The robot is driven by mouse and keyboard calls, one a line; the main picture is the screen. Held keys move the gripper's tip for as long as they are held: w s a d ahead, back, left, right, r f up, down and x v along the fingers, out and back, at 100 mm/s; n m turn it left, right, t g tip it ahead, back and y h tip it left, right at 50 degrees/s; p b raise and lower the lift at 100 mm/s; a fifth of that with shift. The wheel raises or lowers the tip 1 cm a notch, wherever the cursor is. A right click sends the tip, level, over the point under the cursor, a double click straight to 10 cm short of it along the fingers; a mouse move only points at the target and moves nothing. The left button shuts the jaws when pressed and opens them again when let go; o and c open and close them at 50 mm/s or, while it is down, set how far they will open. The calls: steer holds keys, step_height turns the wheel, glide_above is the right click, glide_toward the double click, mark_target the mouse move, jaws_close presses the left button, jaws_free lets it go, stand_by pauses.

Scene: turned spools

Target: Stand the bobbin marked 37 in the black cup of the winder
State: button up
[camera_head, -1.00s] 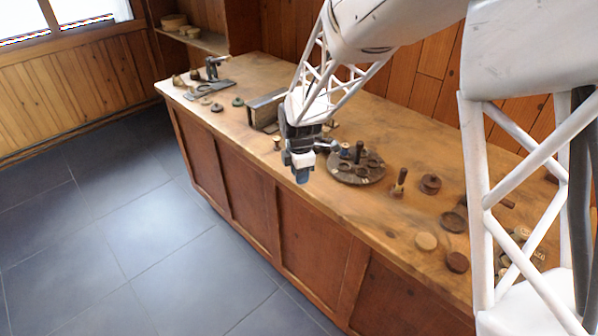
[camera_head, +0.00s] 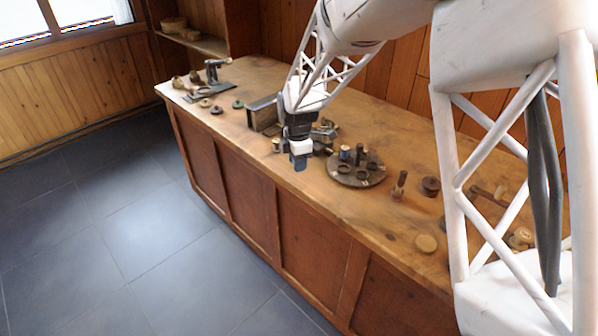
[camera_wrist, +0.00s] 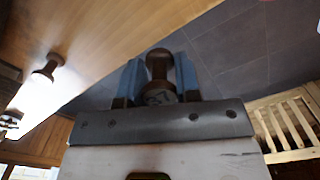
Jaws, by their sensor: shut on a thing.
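My gripper (camera_head: 299,163) hangs near the front edge of the bench in the head view. In the wrist view its two blue fingers (camera_wrist: 158,75) are shut on a dark brown bobbin (camera_wrist: 158,66). In the head view the bobbin is hidden by the gripper. A round dark plate (camera_head: 335,178) with several cups and an upright post (camera_head: 359,151) lies on the bench, right of the gripper. It may be the winder; I cannot tell which cup is black.
A metal block (camera_head: 262,113) stands behind and left of the gripper. A peg-like wooden piece (camera_head: 399,186), a dark spool (camera_head: 430,186) and a pale disc (camera_head: 426,243) stand to the right. A device with a handle (camera_head: 213,72) is at the far left.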

steer(key=w+r, duration=0.2)
steer(key=w, duration=1.1)
steer(key=w+r, duration=0.3)
steer(key=w, duration=1)
steer(key=shift+a+r, duration=0.15)
steer(key=shift+r, duration=0.15)
steer(key=shift+f, duration=0.25)
steer(key=shift+f, duration=3.05)
steer(key=shift+f, duration=0.6)
steer(key=o, duration=1)
steer(key=shift+c, duration=0.2)
steer(key=shift+r, duration=0.15)
